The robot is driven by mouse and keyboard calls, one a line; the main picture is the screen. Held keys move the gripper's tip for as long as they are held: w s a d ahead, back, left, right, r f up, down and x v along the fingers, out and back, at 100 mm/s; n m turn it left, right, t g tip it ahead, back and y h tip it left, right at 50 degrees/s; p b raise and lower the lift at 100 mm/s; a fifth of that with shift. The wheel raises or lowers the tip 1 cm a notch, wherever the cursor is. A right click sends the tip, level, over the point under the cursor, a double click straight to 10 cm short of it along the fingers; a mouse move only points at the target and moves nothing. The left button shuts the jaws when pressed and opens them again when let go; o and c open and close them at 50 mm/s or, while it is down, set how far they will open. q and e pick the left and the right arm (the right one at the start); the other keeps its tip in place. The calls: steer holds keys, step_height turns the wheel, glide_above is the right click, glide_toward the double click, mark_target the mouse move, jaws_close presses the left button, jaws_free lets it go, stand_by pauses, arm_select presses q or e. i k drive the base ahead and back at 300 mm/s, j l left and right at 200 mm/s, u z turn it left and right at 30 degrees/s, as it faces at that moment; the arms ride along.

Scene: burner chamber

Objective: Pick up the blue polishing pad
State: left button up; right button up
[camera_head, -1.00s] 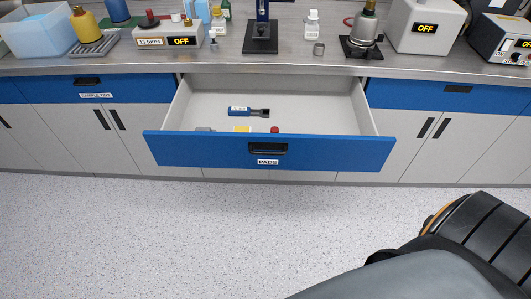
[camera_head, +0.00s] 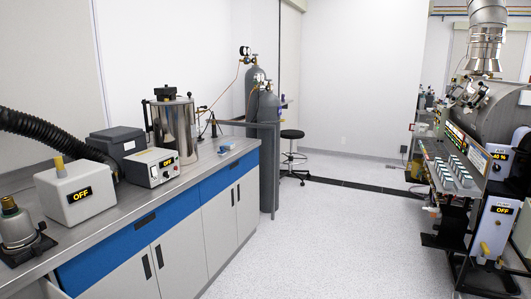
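No blue polishing pad is visible in the current head view. Only a small corner of an open drawer (camera_head: 50,294) shows at the bottom left edge, and its contents are out of frame. Neither of my grippers is in view.
The steel-topped bench (camera_head: 210,167) with blue drawers runs along the left. Gas cylinders (camera_head: 268,150) and a black stool (camera_head: 292,150) stand beyond. A large machine (camera_head: 470,165) is right. The middle floor is clear.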

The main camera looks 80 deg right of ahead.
mark_target(221, 152)
steer(key=z, duration=2.4)
steer(key=i+j+z, duration=0.1)
steer(key=i+z, duration=0.3)
steer(key=i, duration=0.6)
steer(key=i+l+z, duration=0.25)
steer(key=i, duration=0.85)
steer(key=i+z, duration=0.25)
steer(key=i, duration=0.85)
steer(key=i+u, duration=0.4)
steer(key=i+l+u, duration=0.1)
steer(key=i+u, duration=0.3)
steer(key=i, duration=0.15)
steer(key=i+l+u, duration=0.75)
steer(key=i+j, duration=0.1)
